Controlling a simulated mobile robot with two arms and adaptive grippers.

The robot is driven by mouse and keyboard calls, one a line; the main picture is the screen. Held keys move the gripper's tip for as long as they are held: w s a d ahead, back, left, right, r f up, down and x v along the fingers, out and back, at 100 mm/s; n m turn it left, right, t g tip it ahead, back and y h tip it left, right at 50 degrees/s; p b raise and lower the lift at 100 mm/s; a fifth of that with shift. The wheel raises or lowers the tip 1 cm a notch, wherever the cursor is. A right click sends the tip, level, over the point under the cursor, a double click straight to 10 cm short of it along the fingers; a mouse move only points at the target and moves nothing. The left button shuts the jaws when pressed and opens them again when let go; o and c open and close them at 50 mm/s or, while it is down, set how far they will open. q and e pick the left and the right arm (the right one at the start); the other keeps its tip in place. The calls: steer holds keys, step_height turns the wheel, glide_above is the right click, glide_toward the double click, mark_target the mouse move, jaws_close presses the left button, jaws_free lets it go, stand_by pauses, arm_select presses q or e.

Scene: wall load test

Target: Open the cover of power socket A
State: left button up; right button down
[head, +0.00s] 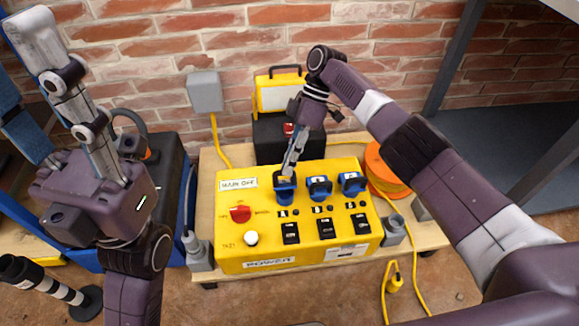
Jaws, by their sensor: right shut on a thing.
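The yellow power box (232,190) stands on a wooden board and bears three sockets with blue covers in a row. My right gripper (287,168) comes down from above and is shut at the leftmost blue cover (284,190); its fingers hide the cover's top edge. The middle blue cover (319,187) and right blue cover (351,183) are free of the gripper. The letters on the covers are too small to read surely, and I cannot tell how far the leftmost is lifted. My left gripper (75,100) is raised at the left, away from the box; its opening is unclear.
A red rotary knob (240,214), a white button (251,238) and black switches (326,228) are on the box. An orange cable reel (380,172) stands at its right.

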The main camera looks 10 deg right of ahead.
mark_target(289, 180)
stand_by(0.4)
steer(key=c, duration=2)
jaws_free()
steer(key=shift+o, duration=0.2)
steer(key=shift+r, duration=0.1)
step_height(289, 180, up, 10)
steer(key=shift+c, duration=0.6)
